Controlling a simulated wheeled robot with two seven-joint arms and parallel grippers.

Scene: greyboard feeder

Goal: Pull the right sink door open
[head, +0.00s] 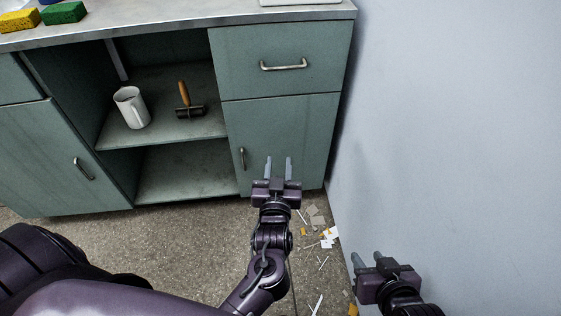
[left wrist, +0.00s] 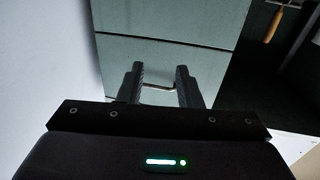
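The right sink door (head: 250,125) is a green panel below the right drawer, and it is closed. Its upright metal handle (head: 243,158) is near its left edge. My left gripper (head: 278,160) is open and empty, right of that handle in the head view, and hides part of the door. In the left wrist view, a metal handle (left wrist: 158,87) that looks like the drawer's shows beyond and between the open fingers; I cannot tell the distance. My right gripper (head: 367,260) is low by the wall, with its fingers apart and empty.
The drawer (head: 312,55) above is closed. The open shelf (head: 160,135) holds a white mug (head: 132,107) and a wooden-handled tool (head: 187,100). A pale wall (head: 450,130) borders the right side. Scraps (head: 318,217) litter the floor. The left door (head: 55,155) is closed.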

